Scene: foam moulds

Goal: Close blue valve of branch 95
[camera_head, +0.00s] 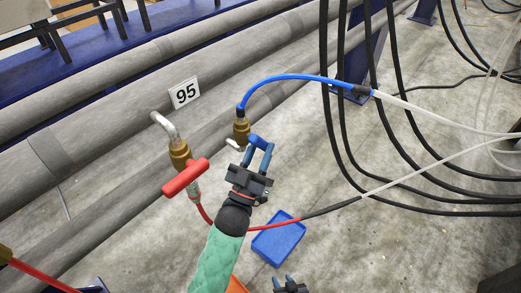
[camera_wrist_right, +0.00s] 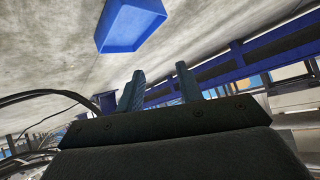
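The white 95 plate (camera_head: 185,93) is on the grey pipe. Right of it, a brass fitting (camera_head: 241,131) carries the blue hose (camera_head: 285,77). My left gripper (camera_head: 260,143), on a green-sleeved arm, is just below and right of this fitting, its two blue fingers apart with floor visible between them. A blue bar seems to span the fingertips; I cannot tell whether it is the blue valve handle or touches them. The red valve handle (camera_head: 186,177) is on the left fitting. My right gripper (camera_head: 283,279) is low in the head view, open and empty; its parted fingers (camera_wrist_right: 160,75) show in the wrist view.
A blue tray (camera_head: 278,239) lies on the floor right of my left arm; it also shows in the wrist view (camera_wrist_right: 130,25). Black cables (camera_head: 325,120) hang on the right. A red hose (camera_head: 275,227) passes behind my left arm. An orange object (camera_head: 237,286) is at the bottom.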

